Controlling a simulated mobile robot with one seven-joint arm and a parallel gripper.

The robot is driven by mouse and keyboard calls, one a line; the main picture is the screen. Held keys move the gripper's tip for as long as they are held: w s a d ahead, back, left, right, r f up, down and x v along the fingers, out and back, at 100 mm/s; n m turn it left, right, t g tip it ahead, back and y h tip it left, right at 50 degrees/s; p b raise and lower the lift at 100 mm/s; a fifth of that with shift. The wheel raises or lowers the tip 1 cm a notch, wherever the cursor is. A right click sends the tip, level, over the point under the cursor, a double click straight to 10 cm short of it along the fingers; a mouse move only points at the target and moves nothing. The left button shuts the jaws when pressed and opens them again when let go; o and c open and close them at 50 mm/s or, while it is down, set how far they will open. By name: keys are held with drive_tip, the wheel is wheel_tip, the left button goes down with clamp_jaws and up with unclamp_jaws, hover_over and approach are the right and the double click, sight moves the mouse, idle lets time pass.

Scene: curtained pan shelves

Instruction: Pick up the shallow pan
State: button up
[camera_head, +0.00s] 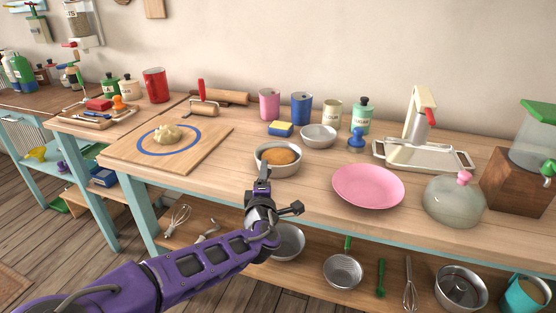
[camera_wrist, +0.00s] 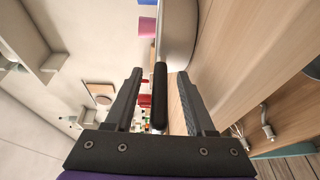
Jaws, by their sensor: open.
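The shallow pan (camera_head: 278,158) is pale grey and round, with a brown cake-like filling. It sits near the front edge of the wooden table. In the wrist view its side wall (camera_wrist: 178,38) is at the top, and its black handle (camera_wrist: 159,98) runs between my two fingers. My gripper (camera_head: 263,186) is at the handle side of the pan, at the table's front edge. It is open, with a finger on each side of the handle (camera_wrist: 160,82) and gaps showing on both sides. My gripper partly hides the handle in the head view.
On the table, a board with dough (camera_head: 167,134) is left, a pink plate (camera_head: 368,186) right, and a grey bowl (camera_head: 319,136) behind. A glass dome (camera_head: 453,200) stands farther right. The lower shelf holds a strainer (camera_head: 342,271), whisks and pans.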

drive_tip(key=shift+s, duration=0.1)
drive_tip(key=shift+c, duration=0.3)
clamp_jaws()
drive_tip(key=shift+r, duration=0.15)
idle(0.8)
